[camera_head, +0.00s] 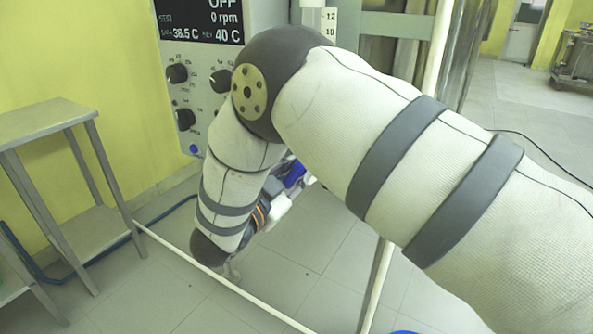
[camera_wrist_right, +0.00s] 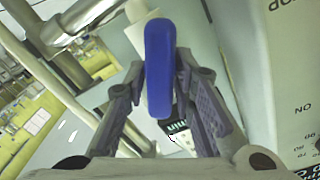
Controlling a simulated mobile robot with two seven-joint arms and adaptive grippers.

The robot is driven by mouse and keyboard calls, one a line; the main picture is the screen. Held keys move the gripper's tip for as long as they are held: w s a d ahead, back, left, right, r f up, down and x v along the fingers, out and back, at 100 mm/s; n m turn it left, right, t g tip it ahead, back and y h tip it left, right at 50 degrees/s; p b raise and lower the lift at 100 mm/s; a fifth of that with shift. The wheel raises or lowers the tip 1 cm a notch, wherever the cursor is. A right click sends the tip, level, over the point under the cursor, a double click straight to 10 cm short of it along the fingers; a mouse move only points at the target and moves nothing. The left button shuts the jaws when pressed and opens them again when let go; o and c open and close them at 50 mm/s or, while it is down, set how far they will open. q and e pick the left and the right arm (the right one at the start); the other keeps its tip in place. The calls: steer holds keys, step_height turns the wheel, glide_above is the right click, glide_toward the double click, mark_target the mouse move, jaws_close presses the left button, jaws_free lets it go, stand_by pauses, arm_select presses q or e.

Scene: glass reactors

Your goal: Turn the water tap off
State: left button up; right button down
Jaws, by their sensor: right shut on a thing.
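The water tap shows as a blue handle (camera_wrist_right: 159,70) in the right wrist view, standing upright between the two fingers of my right gripper (camera_wrist_right: 163,95). The gripper is shut on the handle, with a finger pad along each side. In the head view a bit of the blue handle (camera_head: 294,174) shows below my right arm's elbow, and the arm hides most of the gripper and the tap body. Whether water flows cannot be seen. My left gripper is not in view.
A control panel (camera_head: 207,85) with black knobs and a display reading OFF and 0 rpm stands behind my arm. A white frame rail (camera_head: 210,272) runs low in front. A grey metal table (camera_head: 45,118) stands at the left, with a blue hose (camera_head: 168,211) on the floor.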

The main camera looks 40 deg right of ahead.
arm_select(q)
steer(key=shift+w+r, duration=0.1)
arm_select(e)
steer(key=m+p, duration=0.2)
steer(key=m, duration=0.4)
steer(key=shift+s, duration=0.15)
steer(key=m+p, duration=0.1)
steer(key=m, duration=0.2)
steer(key=shift+f, duration=0.1)
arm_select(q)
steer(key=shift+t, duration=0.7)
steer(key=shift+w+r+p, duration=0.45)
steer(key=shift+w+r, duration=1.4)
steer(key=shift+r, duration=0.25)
arm_select(e)
steer(key=shift+f+m, duration=0.15)
steer(key=shift+m, duration=1.25)
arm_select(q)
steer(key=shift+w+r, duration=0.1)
arm_select(e)
steer(key=shift+f, duration=0.1)
steer(key=c, duration=1.5)
jaws_free()
